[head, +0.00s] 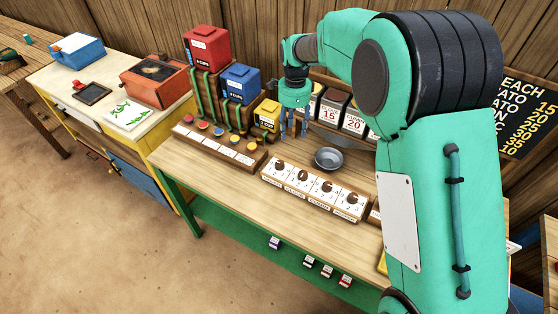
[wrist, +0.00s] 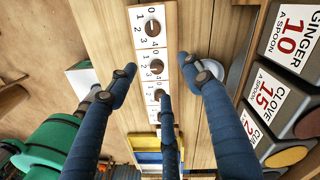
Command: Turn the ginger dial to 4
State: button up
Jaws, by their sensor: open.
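A white dial panel (head: 315,189) on a wooden block carries several brown round dials in a row, marked with numbers. The leftmost dial (head: 281,167) appears to be the ginger one, but its label is too small to read surely. In the wrist view, the top dial (wrist: 152,27) lies beyond my fingertips, with 0, 1 and 4 around it; its pointer setting is unclear. My gripper (head: 293,132), with blue fingers, is open and empty above the table, behind the panel. In the wrist view its spread fingers (wrist: 166,80) hang over the panel, touching no dial.
A grey metal bowl (head: 328,158) stands behind the panel. Spice bins, including ginger (wrist: 291,35) and clove (wrist: 268,98), line the back. A button board (head: 220,146) and coloured cup boxes (head: 240,83) stand to the left. The table's front strip (head: 235,189) is clear.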

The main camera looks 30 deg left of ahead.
send_over(279, 163)
jog(key=w, duration=0.1)
notch_tip(279, 163, down, 5)
jog(key=shift+a+r+m, duration=0.1)
jog(key=shift+a+m, duration=0.3)
jog(key=f, duration=1.3)
jog(key=shift+s+d+f+b, duration=0.35)
jog(key=shift+s+f+b, duration=0.05)
jog(key=c, duration=1.1)
